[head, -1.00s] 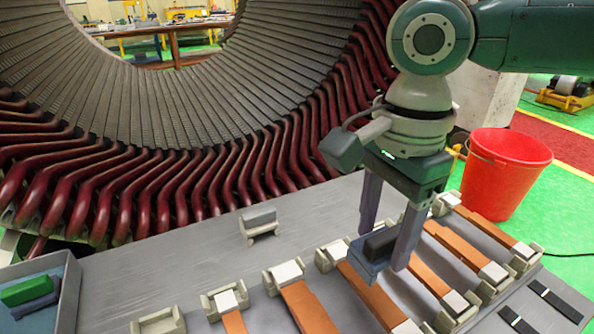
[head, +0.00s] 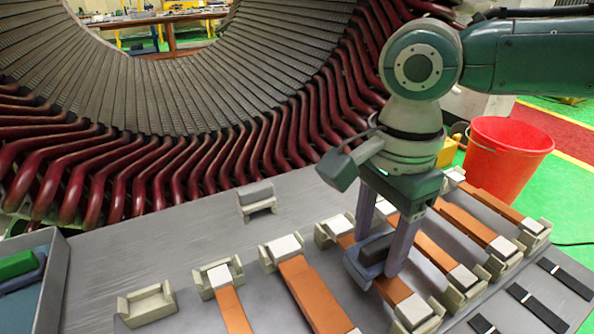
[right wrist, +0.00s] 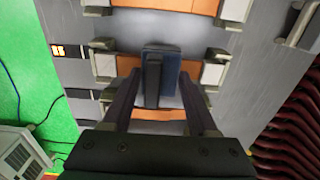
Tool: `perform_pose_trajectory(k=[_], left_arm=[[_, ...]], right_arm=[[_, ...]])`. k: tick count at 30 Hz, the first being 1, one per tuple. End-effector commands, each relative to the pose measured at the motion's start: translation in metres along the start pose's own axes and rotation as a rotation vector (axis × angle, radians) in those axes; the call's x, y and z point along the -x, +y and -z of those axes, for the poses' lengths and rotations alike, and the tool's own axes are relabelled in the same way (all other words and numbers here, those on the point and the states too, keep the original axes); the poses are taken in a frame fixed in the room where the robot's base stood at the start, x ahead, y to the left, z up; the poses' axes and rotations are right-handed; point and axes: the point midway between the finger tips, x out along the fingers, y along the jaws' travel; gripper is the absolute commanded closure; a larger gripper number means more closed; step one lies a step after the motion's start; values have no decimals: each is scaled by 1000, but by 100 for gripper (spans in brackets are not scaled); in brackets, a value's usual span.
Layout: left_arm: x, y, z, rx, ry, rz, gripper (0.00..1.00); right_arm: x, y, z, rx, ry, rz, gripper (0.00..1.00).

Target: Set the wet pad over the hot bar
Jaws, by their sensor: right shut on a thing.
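My right gripper (head: 380,256) is shut on a blue pad with a dark raised block (head: 372,254). The pad also shows between the fingers in the right wrist view (right wrist: 168,72). It is level and lies over the middle of an orange bar (head: 392,290), across it. Orange ends of this bar show on both sides of the pad in the wrist view (right wrist: 190,68). I cannot tell whether pad and bar touch. A dark strip with lit orange digits (right wrist: 57,50) is roughly in line with this bar. My left gripper is not in view.
Several similar orange bars (head: 305,290) lie in cream holders on both sides. A grey-blue tray (head: 58,282) with a green pad (head: 18,264) is at the left. A cream stand (head: 256,200) is behind the bars. A red bucket (head: 508,160) stands beyond.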

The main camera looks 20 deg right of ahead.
Motion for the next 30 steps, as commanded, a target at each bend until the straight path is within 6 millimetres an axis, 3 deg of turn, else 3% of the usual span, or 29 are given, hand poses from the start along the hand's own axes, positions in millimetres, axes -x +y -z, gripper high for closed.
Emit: perform_pose_trajectory(k=[1, 2, 11, 20, 23, 30], left_arm=[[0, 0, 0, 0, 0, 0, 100], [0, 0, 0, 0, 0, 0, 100], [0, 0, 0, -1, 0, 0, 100], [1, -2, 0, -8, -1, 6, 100], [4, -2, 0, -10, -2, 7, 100], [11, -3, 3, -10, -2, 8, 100]], right_arm=[[0, 0, 0, 0, 0, 0, 99], [0, 0, 0, 0, 0, 0, 40], [0, 0, 0, 0, 0, 0, 6], [4, 0, 0, 0, 0, 0, 6], [16, -1, 0, -1, -1, 2, 6], [65, -1, 0, 0, -1, 4, 6]])
